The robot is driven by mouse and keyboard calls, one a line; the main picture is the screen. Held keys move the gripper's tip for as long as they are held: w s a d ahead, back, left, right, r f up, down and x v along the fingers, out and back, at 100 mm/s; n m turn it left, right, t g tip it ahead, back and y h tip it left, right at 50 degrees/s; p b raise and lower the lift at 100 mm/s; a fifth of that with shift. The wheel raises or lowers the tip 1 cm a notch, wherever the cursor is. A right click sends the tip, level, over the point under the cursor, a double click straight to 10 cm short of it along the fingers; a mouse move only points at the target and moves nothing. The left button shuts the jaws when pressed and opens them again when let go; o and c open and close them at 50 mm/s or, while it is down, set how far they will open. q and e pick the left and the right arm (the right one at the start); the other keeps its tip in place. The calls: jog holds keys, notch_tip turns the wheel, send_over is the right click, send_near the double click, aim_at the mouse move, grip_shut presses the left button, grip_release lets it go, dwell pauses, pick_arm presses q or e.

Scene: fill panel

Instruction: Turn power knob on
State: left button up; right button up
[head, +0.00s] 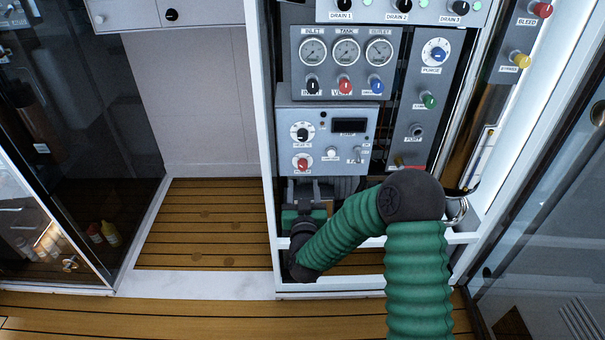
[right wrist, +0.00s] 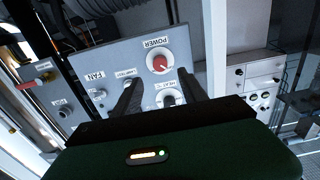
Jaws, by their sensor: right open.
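The red power knob (head: 302,163) is at the lower left of a grey control box (head: 345,172) in the head view. In the right wrist view the red knob (right wrist: 160,64) sits on a white round dial beside an upside-down POWER label. My right gripper (head: 304,184) is just below the box in the head view, pointing up at it. Its two dark fingers (right wrist: 161,80) are apart and empty in the wrist view, and the knob appears just beyond their tips, roughly centred between them. I see no clear contact. My left gripper is not in view.
A dark heat knob (head: 300,132) is above the power knob, with a white button (head: 331,153) and fan switch (head: 358,155) to the right. Gauges (head: 345,52) and coloured knobs are higher up. A white frame post (head: 262,130) stands close on the left.

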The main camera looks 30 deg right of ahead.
aim_at(303, 167)
jog(key=b+x, duration=0.2)
jog(key=x, duration=0.5)
jog(key=shift+w+d+f, duration=0.1)
jog(key=shift+w+d, duration=0.05)
jog(key=shift+w, duration=0.2)
jog(key=shift+w+d, duration=0.3)
jog(key=shift+w, duration=0.2)
grip_shut()
